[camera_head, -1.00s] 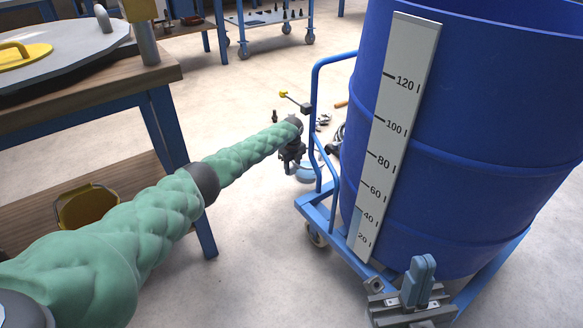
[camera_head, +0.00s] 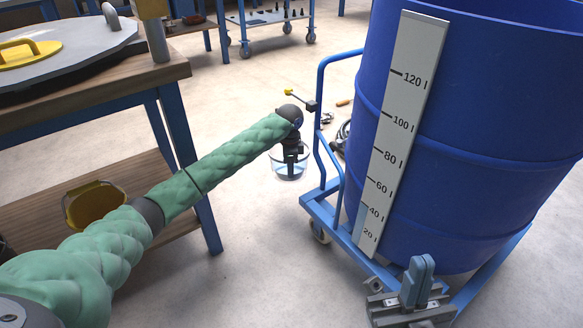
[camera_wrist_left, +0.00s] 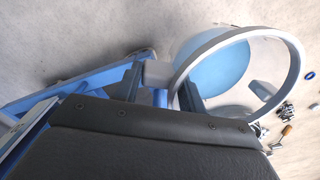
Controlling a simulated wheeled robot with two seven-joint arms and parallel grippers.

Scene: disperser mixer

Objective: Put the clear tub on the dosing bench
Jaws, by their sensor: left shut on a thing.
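The clear tub (camera_head: 290,172) is a small round see-through vessel. It hangs upright from my left gripper (camera_head: 291,153), clear of the floor, left of the blue drum. In the left wrist view its pale ring-shaped rim (camera_wrist_left: 292,48) shows, with a bluish round bottom inside it. My left gripper (camera_wrist_left: 160,80) is shut on the tub at one side. My right gripper (camera_head: 418,282) is at the bottom of the head view, in front of the drum; its fingers look together and empty. I cannot tell which table is the dosing bench.
A large blue drum (camera_head: 480,130) with a litre scale stands on a blue trolley (camera_head: 338,228) at right. A wooden-topped bench (camera_head: 130,80) with a grey lid and a lower shelf (camera_head: 40,220) stands at left. Free floor lies between them. A blue cart (camera_head: 270,17) stands behind.

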